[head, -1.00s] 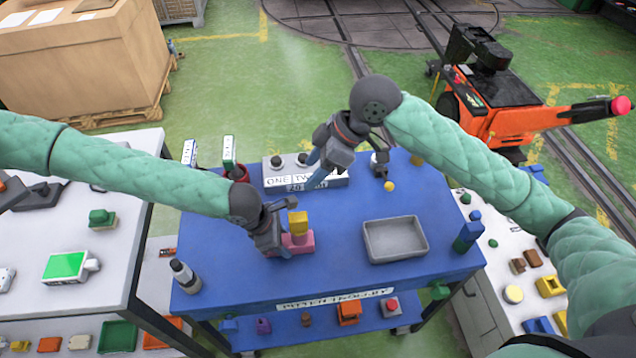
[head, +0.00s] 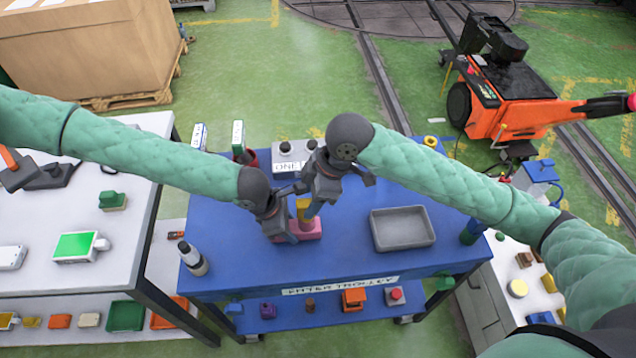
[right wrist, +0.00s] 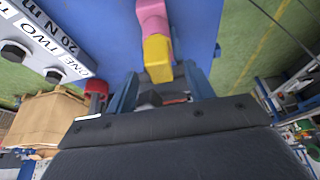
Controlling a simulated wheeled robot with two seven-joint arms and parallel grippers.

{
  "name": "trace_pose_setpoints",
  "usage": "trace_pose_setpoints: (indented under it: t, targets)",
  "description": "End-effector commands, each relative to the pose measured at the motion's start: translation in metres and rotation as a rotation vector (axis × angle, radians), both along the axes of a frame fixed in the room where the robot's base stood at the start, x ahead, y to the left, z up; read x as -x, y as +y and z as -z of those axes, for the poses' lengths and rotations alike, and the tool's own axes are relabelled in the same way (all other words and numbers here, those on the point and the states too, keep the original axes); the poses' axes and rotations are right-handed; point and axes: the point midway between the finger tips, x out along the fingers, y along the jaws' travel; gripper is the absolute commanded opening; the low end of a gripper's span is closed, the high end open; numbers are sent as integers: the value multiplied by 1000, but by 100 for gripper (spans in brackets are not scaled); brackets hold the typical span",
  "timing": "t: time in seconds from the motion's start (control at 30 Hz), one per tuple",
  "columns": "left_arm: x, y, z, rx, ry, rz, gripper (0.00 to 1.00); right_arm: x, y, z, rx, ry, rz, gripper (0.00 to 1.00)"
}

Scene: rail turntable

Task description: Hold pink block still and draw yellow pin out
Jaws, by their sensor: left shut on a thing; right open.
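My right gripper (head: 312,207) is open beside the upper part of the pin. In the right wrist view the yellow pin (right wrist: 157,54) points toward the gap between the open fingers (right wrist: 161,74), with the pink block (right wrist: 152,16) beyond it. Contact between the right fingers and the pin cannot be made out.
A grey tray (head: 402,245) lies right of the block on the trolley (head: 225,225). A labelled box (head: 290,158) stands behind, partly hidden by my arms. The trolley's front middle is clear.

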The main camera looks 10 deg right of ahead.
Motion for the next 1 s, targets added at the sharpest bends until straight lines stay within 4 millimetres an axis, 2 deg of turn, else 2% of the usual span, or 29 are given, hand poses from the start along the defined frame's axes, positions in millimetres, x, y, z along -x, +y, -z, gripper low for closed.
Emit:
trace_pose_setpoints:
  t: [0.23, 0.63, 0.9, 0.97, 1.0]
  targets:
    - [0, 0, 0, -1, 0, 0, 1, 0, 10, 23, -1, 2, -1, 53]
    - [0, 0, 0, -1, 0, 0, 1, -1, 12, 28, -1, 0, 0, 53]
    - [0, 0, 0, -1, 0, 0, 1, 0, 12, 27, -1, 0, 0, 0]
    - [0, 0, 0, -1, 0, 0, 1, 0, 12, 27, -1, 0, 0, 0]
    - [0, 0, 0, -1, 0, -1, 1, 0, 12, 27, -1, 0, -1, 21]
